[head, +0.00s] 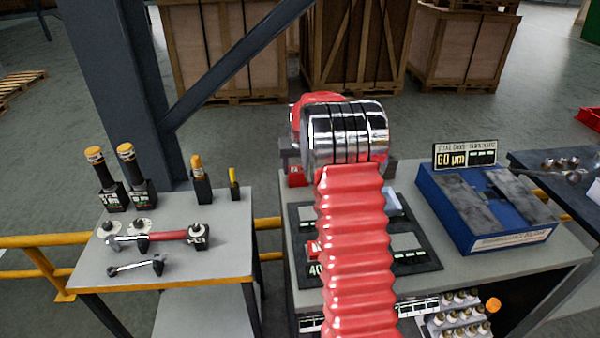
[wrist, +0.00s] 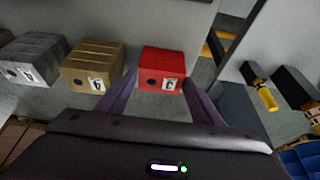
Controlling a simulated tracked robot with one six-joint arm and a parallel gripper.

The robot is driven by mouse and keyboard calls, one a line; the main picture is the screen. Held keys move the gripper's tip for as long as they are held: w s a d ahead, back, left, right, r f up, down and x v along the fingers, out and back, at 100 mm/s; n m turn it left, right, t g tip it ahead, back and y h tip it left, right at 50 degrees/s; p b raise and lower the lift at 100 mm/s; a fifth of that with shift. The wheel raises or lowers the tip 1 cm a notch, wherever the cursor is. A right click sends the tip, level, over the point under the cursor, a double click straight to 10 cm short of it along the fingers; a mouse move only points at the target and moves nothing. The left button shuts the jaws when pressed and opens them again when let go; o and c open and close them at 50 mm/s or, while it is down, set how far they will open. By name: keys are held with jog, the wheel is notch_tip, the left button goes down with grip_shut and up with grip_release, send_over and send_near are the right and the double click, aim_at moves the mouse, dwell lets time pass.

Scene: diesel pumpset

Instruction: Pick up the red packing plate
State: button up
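The only clearly red piece in the wrist view is a block-shaped red plate (wrist: 162,68) with a dark round spot and a white number label. I take it for the red packing plate. My gripper (wrist: 159,82) is open, with one dark finger on each side of the red plate in the picture. I cannot tell whether the fingers touch it. In the head view my red ribbed arm and its shiny wrist cover my gripper. A red piece with a white label (head: 297,176) shows just left of the wrist; it may be the same plate.
A tan ridged block (wrist: 92,67) and a grey block (wrist: 35,62) stand in a row left of the red plate. A blue box (head: 485,212) stands right of my arm. A steel post (head: 110,70) rises behind.

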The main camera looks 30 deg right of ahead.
aim_at(298, 171)
jog(key=c, duration=1)
jog(key=shift+r, duration=0.1)
notch_tip(298, 171, up, 10)
jog(key=shift+a, duration=0.1)
dwell(0.7)
